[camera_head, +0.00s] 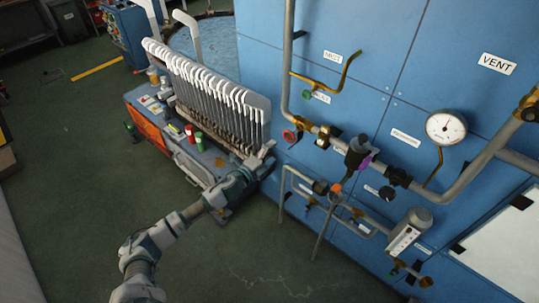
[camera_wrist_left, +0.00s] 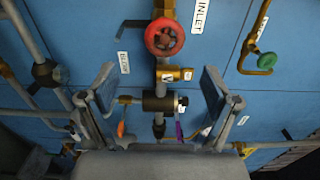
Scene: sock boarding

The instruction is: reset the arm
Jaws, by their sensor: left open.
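My left arm (camera_head: 165,232) comes in from the lower left of the head view and reaches up to the right. Its gripper (camera_head: 267,155) is beside the right end of the rack of white sock boards (camera_head: 205,85), close in front of the blue wall panel. I cannot tell from the head view whether it touches the rack. In the left wrist view the two fingers of the left gripper (camera_wrist_left: 157,75) stand wide apart. No object is gripped between them. Pipe fittings show beyond the gap. My right gripper is in neither view.
A red valve wheel (camera_head: 290,136) and a green handle (camera_head: 307,94) are on the wall pipes near the gripper. The wheel (camera_wrist_left: 164,37) also shows ahead in the wrist view. A pressure gauge (camera_head: 446,127) is further right. Open green floor (camera_head: 70,160) lies left of the arm.

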